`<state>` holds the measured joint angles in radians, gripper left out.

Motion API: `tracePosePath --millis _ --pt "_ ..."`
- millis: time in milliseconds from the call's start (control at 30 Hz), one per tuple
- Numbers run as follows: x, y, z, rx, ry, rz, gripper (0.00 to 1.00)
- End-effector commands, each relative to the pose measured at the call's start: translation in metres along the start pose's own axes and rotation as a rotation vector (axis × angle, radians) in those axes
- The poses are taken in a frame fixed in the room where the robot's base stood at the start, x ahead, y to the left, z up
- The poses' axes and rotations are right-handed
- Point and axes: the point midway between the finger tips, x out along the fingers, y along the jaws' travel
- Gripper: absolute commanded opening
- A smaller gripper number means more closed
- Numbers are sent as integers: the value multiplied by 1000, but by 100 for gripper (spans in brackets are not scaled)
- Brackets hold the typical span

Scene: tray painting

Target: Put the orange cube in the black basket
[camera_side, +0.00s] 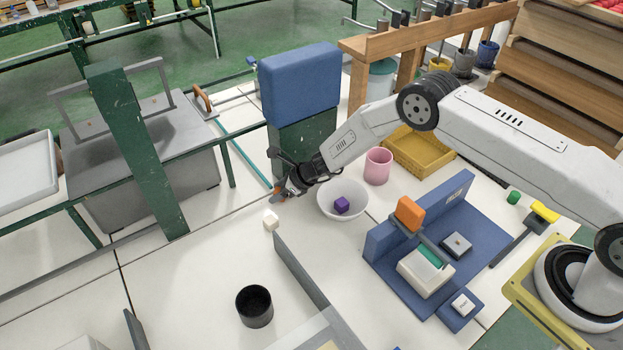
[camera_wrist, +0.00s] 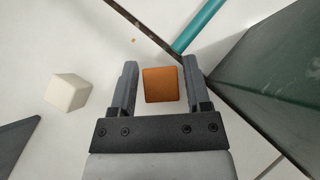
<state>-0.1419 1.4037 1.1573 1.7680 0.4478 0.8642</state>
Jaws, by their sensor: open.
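The orange cube (camera_wrist: 161,85) lies between the two fingers of my gripper (camera_wrist: 160,68) in the wrist view, with a narrow gap on each side. My gripper (camera_side: 284,190) is open and low over the white surface in the side view, left of the white bowl. Only a small orange patch of the cube shows there, mostly hidden by the fingers. The black basket (camera_side: 254,308), a round dark container, stands upright and looks empty at the lower middle of the side view, apart from my gripper.
A white cube (camera_side: 271,220) sits close to my gripper. A low grey divider (camera_side: 300,270) stands right of the basket. A green post with a blue block (camera_side: 301,82) rises behind my gripper. An orange block (camera_side: 410,212) sits on a blue fixture.

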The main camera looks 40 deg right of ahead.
Motion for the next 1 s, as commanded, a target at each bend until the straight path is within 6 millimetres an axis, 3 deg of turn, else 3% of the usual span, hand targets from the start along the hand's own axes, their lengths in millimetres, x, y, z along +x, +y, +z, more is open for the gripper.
tracePosePath --millis 33,200,667,1000 --pt "0 0 0 0 0 0 52" --pt "0 0 0 0 0 0 0" --pt "-3 0 3 -1 -1 0 0" --pt "-23 0 23 0 -2 -1 0"
